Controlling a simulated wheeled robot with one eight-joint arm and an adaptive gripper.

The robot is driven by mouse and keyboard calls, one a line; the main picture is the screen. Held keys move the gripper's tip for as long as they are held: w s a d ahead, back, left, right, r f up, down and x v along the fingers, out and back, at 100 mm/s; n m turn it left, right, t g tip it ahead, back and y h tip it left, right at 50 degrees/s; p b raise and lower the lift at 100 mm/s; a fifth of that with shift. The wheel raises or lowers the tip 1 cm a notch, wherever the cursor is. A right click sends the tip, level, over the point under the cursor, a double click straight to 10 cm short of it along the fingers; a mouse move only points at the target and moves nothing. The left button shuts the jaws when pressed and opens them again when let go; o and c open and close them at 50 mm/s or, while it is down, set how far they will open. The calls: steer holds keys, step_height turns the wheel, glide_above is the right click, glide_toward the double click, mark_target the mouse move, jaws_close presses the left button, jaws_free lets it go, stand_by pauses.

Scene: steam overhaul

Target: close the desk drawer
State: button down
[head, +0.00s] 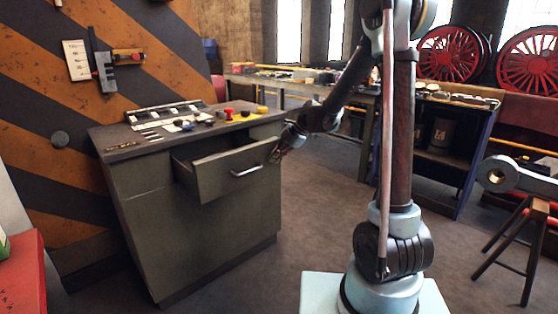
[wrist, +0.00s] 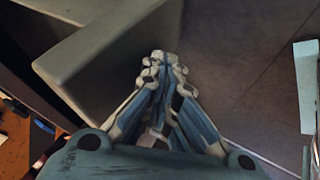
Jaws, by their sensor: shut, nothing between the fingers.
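The grey-green desk (head: 220,230) stands at the left in the head view, with controls on its top. Its drawer (head: 215,180) is pulled out towards the right front, with a silver bar handle (head: 246,171) on its front panel. My gripper (head: 275,158) is at the right end of the drawer front, close to its upper corner. In the wrist view, my gripper (wrist: 163,62) has its fingertips together and holds nothing. The drawer's panel (wrist: 100,55) lies just left of the fingers there. I cannot tell whether they touch it.
A long workbench (head: 455,100) with parts on it runs along the back, with red wheels (head: 452,52) behind. A wooden stool (head: 520,240) stands at the right, and a red box (head: 22,275) at the left edge. The floor (head: 270,270) before the desk is clear.

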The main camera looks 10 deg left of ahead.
steer(key=shift+a, duration=0.1)
steer(key=shift+a, duration=0.2)
steer(key=shift+w+d, duration=0.1)
steer(key=w+a, duration=0.4)
steer(key=a, duration=0.1)
steer(key=w+a, duration=0.9)
steer(key=a, duration=0.2)
steer(key=shift+w, duration=0.4)
steer(key=shift+w+a, duration=0.35)
steer(key=shift+a, duration=0.05)
steer(key=shift+r, duration=0.1)
